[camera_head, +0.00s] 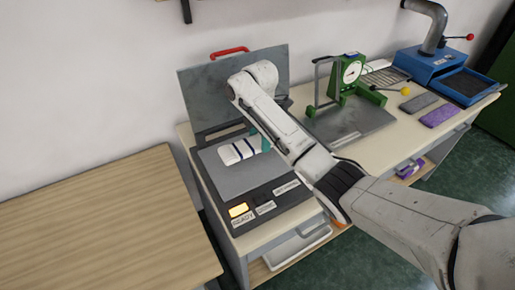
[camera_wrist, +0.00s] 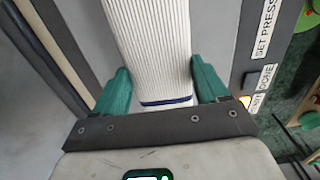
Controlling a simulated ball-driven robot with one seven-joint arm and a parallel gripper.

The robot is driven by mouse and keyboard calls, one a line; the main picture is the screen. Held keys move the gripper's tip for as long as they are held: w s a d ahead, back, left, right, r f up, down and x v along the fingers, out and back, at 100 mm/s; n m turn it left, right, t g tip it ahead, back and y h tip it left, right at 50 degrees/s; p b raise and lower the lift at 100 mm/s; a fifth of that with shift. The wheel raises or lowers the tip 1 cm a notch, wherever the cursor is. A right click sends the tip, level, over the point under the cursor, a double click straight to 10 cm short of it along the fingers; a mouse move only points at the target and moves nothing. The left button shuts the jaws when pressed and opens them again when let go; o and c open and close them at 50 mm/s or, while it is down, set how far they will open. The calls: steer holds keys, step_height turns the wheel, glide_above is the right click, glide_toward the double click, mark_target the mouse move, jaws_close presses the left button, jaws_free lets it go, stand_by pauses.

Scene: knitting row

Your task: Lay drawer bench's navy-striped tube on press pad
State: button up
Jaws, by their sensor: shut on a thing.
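The navy-striped tube (camera_head: 238,151), white and ribbed with dark bands, is over the grey press pad (camera_head: 232,180) of the open press. My gripper (camera_head: 262,141) is at the tube's right end, mostly hidden behind my arm. In the wrist view, its two green fingers (camera_wrist: 160,88) are shut on the tube (camera_wrist: 150,40), one on each side, near a navy stripe. The tube lies flat over the pad (camera_wrist: 215,25). I cannot tell whether it touches the pad or hangs just above it.
The press lid (camera_head: 215,90) with its red handle stands open behind the pad. A green gauge stand (camera_head: 340,90) is to the right, with grey and purple pieces (camera_head: 440,115) further along. A bare wooden table (camera_head: 95,225) is left.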

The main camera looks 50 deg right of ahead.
mark_target(258, 139)
steer(key=shift+w+f, duration=0.15)
steer(key=shift+w+a+f+p, duration=0.15)
steer(key=shift+f+p, duration=0.3)
steer(key=shift+f, duration=1.35)
steer(key=shift+f, duration=0.15)
steer(key=o, duration=1)
step_height(258, 139, up, 12)
steer(key=shift+r+p, duration=0.25)
steer(key=shift+p, duration=0.7)
steer(key=shift+f, duration=0.1)
